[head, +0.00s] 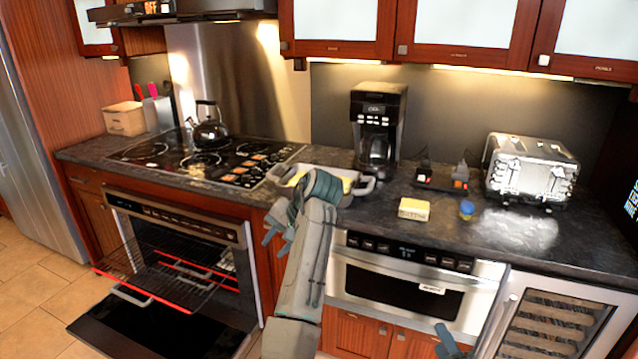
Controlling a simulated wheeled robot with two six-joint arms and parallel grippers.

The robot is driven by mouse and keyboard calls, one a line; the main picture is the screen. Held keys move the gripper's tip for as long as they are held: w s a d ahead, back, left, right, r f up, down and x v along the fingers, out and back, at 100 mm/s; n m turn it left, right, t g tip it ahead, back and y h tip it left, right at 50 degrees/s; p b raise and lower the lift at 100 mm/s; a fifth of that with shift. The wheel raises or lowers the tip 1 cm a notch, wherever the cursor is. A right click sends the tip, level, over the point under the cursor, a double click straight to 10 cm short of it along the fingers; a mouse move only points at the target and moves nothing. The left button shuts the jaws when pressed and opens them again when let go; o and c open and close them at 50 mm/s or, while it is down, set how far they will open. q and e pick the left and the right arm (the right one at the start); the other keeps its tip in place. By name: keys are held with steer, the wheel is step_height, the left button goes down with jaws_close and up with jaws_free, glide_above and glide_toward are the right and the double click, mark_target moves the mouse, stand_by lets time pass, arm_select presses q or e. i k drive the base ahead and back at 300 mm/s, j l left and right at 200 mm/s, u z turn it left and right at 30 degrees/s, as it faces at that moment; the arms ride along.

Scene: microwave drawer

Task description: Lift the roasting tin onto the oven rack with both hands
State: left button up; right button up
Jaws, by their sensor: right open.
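The roasting tin (343,200) sits on the dark counter right of the cooktop, with a loop handle at each end and something yellow inside. My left arm hides much of its front and middle. My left gripper (270,228) is in front of the counter edge, below the tin's left end; its finger gap is unclear. My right gripper (440,342) is low at the bottom edge, in front of the lower cabinets, open and apart from the tin. The oven rack (160,278) is pulled out of the open oven at left and looks bare.
The oven door (130,325) is folded down below the rack. A kettle (208,132) stands on the cooktop (160,155). A coffee maker (377,125) is behind the tin. A yellow block (413,209), blue-lidded jar (467,210) and toaster (528,168) stand right.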

mark_target(157, 271)
steer(key=i+j, duration=0.1)
steer(key=i, duration=0.5)
steer(key=i+j, duration=0.15)
steer(key=i, duration=0.45)
steer(key=i+j, duration=0.1)
steer(key=i, duration=0.5)
